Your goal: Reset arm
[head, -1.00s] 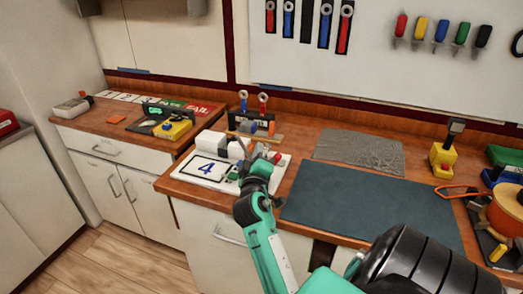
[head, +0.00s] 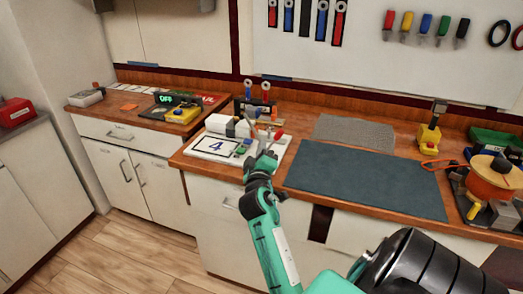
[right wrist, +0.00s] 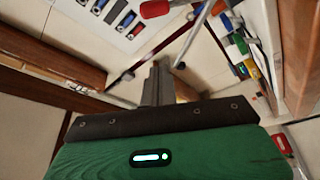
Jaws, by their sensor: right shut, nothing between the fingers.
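My right gripper (head: 265,153) is over the front right part of a white board (head: 205,153) marked with a blue 4, on the wooden bench. It is shut and empty. Its shut fingers (right wrist: 158,85) also show in the right wrist view. A white block (head: 222,124) and small green and blue parts stand on the board near the gripper. The gripper hides part of the board, and I cannot tell whether it touches anything. My left gripper is not in view.
A rack with red and blue-topped tools (head: 256,104) stands behind the board. A dark mat (head: 365,180) and a grey mat (head: 355,132) lie right. A yellow device (head: 182,115) is on the left counter. A yellow tool (head: 429,135) and orange spool (head: 495,175) stand far right.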

